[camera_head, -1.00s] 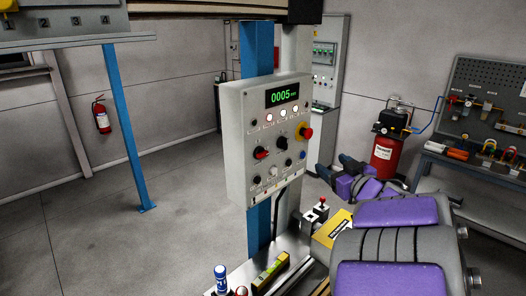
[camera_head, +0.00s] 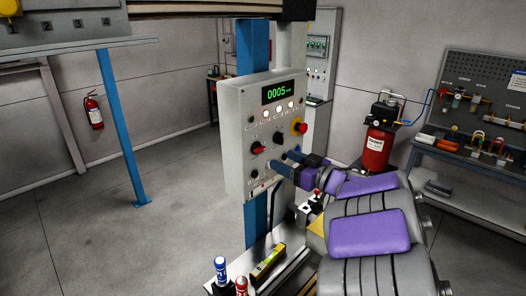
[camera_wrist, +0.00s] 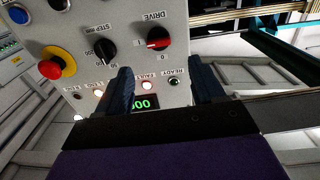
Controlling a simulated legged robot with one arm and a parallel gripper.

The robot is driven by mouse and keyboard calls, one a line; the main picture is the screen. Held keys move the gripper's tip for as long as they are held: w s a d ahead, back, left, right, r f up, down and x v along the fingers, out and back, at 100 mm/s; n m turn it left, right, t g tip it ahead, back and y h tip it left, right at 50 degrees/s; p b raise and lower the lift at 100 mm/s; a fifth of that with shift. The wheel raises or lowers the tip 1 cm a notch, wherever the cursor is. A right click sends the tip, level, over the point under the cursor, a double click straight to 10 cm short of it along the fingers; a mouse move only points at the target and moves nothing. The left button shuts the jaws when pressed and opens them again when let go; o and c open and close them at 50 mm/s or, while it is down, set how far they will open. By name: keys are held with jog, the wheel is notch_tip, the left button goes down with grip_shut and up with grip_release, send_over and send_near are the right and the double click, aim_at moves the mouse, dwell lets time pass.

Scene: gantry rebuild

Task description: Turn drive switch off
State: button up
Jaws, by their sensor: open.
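The drive switch (camera_head: 258,149) is a black rotary knob with a red bar on the grey control panel (camera_head: 238,160). In the wrist view the knob (camera_wrist: 159,43) sits under the DRIVE label, with its red bar lying sideways and a 0 mark beside the knob. My gripper (camera_head: 283,159) is in front of the panel's lower right part, its two dark fingers pointing at the panel. In the wrist view the open gripper (camera_wrist: 162,76) has an empty gap, with the drive switch beyond the fingertips, apart from them. The fingers hide some lower panel controls in the head view.
A black STEP knob (camera_wrist: 105,49) and a red emergency stop (camera_wrist: 50,69) on yellow are beside the drive switch. A green display (camera_head: 280,92) tops the panel. Open floor lies left.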

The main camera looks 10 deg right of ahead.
aim_at(262, 149)
jog(key=x, duration=0.8)
jog(key=shift+w, duration=0.25)
jog(key=shift+w+a, duration=0.3)
jog(key=c, duration=1.1)
